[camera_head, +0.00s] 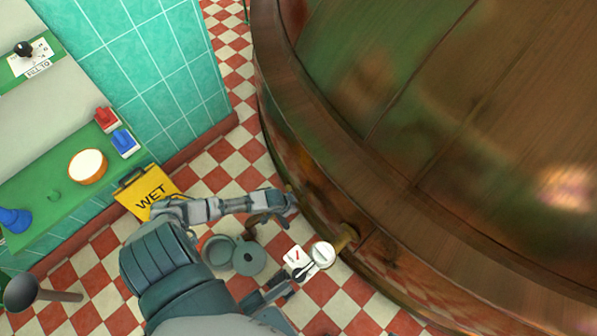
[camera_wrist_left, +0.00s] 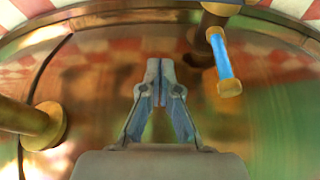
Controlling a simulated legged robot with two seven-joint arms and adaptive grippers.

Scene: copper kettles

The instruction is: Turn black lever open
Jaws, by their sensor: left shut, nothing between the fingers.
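A dark lever-like part (camera_head: 304,271) sits by a white round dial (camera_head: 322,254) and a white card with a red mark (camera_head: 297,258), beside the copper kettle (camera_head: 430,130). It is small in the head view, and I cannot tell its setting. My left gripper (camera_head: 287,203) reaches right to the kettle's lower side, above and left of the dial. In the left wrist view, the left gripper (camera_wrist_left: 163,68) is shut and empty, facing the kettle's shiny copper wall (camera_wrist_left: 270,115). The black lever is not recognisable there.
The left wrist view shows a blue sight tube (camera_wrist_left: 221,58) at upper right and a brass fitting (camera_wrist_left: 45,125) at left. A yellow WET sign (camera_head: 148,190) stands left of my arm. A green shelf (camera_head: 60,200) runs along the left wall.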

